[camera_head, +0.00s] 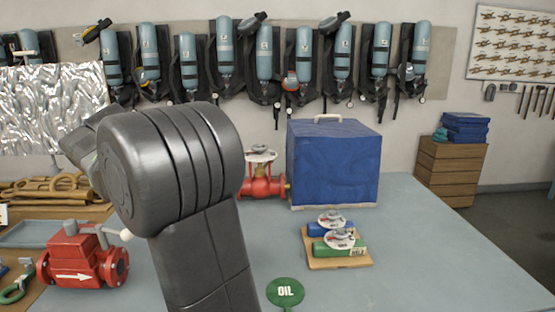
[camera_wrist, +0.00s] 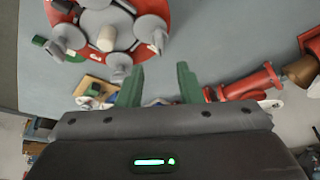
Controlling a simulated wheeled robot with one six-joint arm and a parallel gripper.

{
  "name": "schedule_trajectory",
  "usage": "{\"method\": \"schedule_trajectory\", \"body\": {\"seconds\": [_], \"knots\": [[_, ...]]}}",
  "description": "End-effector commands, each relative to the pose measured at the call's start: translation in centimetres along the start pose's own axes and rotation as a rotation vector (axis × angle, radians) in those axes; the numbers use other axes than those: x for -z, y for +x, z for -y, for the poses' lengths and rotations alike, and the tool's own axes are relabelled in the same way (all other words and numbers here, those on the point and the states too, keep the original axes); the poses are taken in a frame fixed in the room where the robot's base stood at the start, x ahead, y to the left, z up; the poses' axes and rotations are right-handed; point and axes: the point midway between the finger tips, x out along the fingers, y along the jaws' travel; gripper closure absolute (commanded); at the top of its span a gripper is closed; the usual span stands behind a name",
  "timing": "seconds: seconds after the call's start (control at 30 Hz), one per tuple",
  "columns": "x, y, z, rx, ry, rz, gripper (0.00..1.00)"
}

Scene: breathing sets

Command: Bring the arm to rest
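My arm (camera_head: 180,180) rises from the bottom of the head view, bent at a large dark grey joint that fills the left middle of the picture. My gripper (camera_wrist: 158,80) shows in the wrist view. Its two green fingers stand well apart with nothing held between them. The gripper's fingers cannot be made out in the head view. In the wrist view, a round red and grey object (camera_wrist: 108,38) lies beyond the fingers at the upper left, and red pipe fittings (camera_wrist: 245,85) lie to the right.
Breathing sets (camera_head: 265,55) hang behind. The table's right side is clear.

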Motion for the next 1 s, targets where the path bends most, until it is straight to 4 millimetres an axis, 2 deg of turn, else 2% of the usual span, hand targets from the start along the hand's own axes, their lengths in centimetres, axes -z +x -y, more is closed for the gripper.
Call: {"method": "schedule_trajectory", "body": {"seconds": [0.03, 0.27, 0.3, 0.4, 0.9, 0.97, 1.0], "knots": [[0.0, -1.1, 0.1, 0.004, -0.001, 0.000, 0.67], [0.0, -5.8, 0.1, 0.005, 0.000, 0.000, 0.67], [-0.1, -4.5, -0.1, -0.004, 0.000, 0.000, 0.67], [0.0, -2.3, -0.1, -0.006, 0.000, 0.000, 0.67], [0.0, 7.8, -0.1, -0.005, 0.000, 0.000, 0.67], [0.1, 8.9, -0.2, -0.004, -0.001, 0.000, 0.67], [0.1, 8.5, -0.1, 0.018, -0.041, -0.001, 0.67]]}}
